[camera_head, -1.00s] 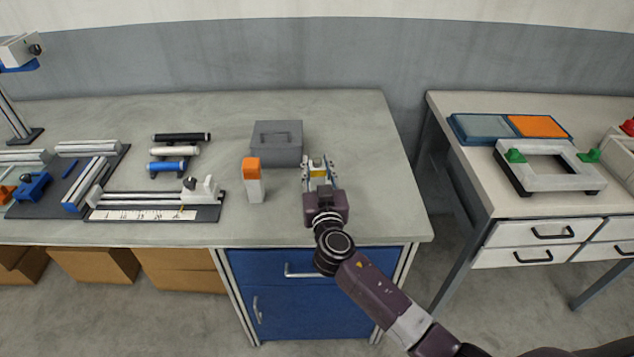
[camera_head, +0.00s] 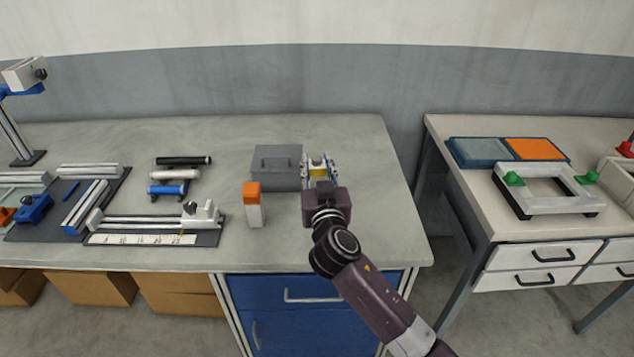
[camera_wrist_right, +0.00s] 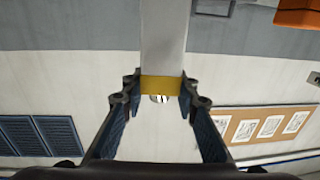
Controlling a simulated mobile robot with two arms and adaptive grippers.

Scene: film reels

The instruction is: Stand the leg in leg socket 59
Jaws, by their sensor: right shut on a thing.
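My right gripper (camera_head: 320,168) is beside the grey box's right side in the head view. It is shut on the leg, a pale grey bar with a yellow band. In the right wrist view the leg (camera_wrist_right: 165,35) runs up out of the picture from between the fingertips (camera_wrist_right: 160,90), with the yellow band at the grip and a short metal end below it. In the head view only a little of the leg shows between the fingers. I cannot make out leg socket 59. My left gripper is not in view.
The grey box (camera_head: 262,180) stands close to the left of the gripper. An orange-topped white block (camera_head: 254,212) stands nearer the front. Rails and rollers (camera_head: 180,161) lie at the left. The right table holds a grey frame with green knobs (camera_head: 520,203) and a blue-orange tray (camera_head: 480,153).

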